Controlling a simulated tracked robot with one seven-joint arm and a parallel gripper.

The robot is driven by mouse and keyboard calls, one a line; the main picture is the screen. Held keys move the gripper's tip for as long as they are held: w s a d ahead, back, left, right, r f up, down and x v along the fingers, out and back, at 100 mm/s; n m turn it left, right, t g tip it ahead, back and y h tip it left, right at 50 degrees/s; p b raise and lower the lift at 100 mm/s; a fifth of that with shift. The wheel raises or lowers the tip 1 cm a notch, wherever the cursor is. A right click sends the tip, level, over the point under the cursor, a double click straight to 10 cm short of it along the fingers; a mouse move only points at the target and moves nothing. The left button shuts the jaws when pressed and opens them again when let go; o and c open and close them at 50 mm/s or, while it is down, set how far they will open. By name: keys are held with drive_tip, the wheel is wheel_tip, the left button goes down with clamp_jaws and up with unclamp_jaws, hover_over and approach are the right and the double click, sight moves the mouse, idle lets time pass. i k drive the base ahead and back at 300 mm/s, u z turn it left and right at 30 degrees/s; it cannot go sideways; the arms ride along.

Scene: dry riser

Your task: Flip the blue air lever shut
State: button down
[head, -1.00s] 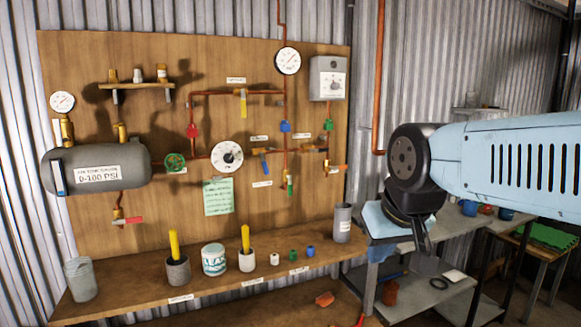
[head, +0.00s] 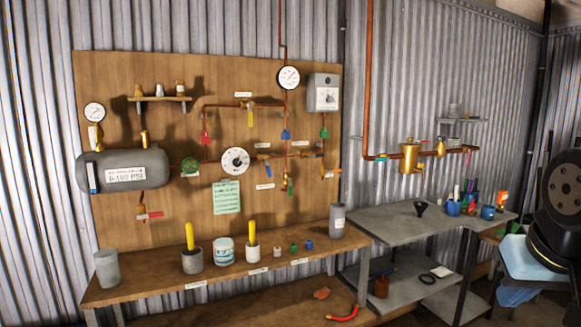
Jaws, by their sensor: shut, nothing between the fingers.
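A small valve with a blue lever (head: 266,158) is on the wooden board, right of the large white dial. The lever hangs down at a slant below the pipe fitting; its exact angle is too small to tell. Another blue handle (head: 378,157) shows on the copper pipe at the right wall, left of a brass vessel. I cannot tell from the pictures which is the air lever. My arm is at the right edge, showing a black joint and light blue links, far from the board. My gripper fingers are not visible.
The wooden board (head: 165,75) carries a grey tank (head: 124,181), gauges, and yellow, red, green and orange handles. The shelf below (head: 215,283) holds cups and small caps. A grey table (head: 385,231) stands at right with tools. A red bent tube (head: 343,314) lies low in front.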

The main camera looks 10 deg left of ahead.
sight(268, 169)
drive_tip(key=u, duration=0.15)
drive_tip(key=i, duration=1)
drive_tip(key=u, duration=0.6)
drive_tip(key=i, duration=0.85)
drive_tip(key=u, duration=0.35)
drive_tip(key=k, duration=0.9)
drive_tip(key=u, duration=0.15)
drive_tip(key=i, duration=0.9)
drive_tip(key=z, duration=0.1)
